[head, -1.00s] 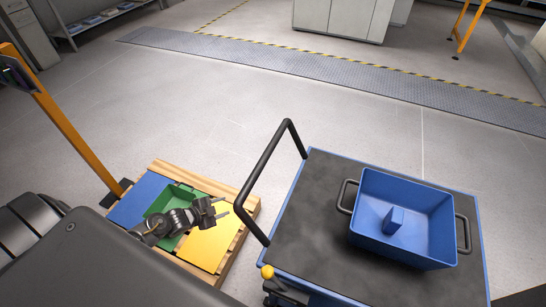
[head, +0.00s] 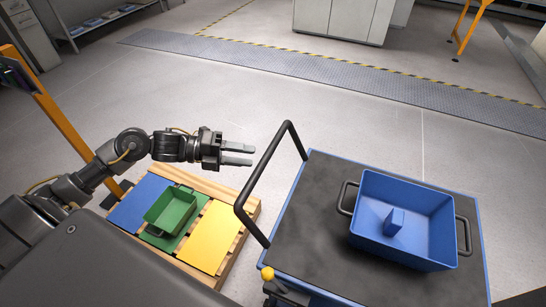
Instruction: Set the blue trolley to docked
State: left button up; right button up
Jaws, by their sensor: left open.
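The blue trolley (head: 316,222) stands at the lower right, with a dark top and blue edges. Its black push handle (head: 262,172) rises on its left side. A yellow knob (head: 267,273) on a dark lever shows at its near left corner. My right gripper is not in view.
A wooden pallet (head: 252,207) with blue, green and yellow panels lies left of the trolley. A green bin (head: 171,209) stands on its green panel. An orange post (head: 75,132) rises at the left. The floor beyond is clear up to a grey strip (head: 330,66).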

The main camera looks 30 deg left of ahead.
aim_at(270, 157)
pick_arm(q)
jog(key=p+x, duration=0.1)
jog(key=x, duration=0.6)
jog(key=shift+w, duration=0.1)
jog(key=shift+w+d+f+p, duration=0.2)
jog(key=shift+d+p, duration=0.1)
jog(key=shift+d, duration=0.15)
jog(key=c, duration=0.9)
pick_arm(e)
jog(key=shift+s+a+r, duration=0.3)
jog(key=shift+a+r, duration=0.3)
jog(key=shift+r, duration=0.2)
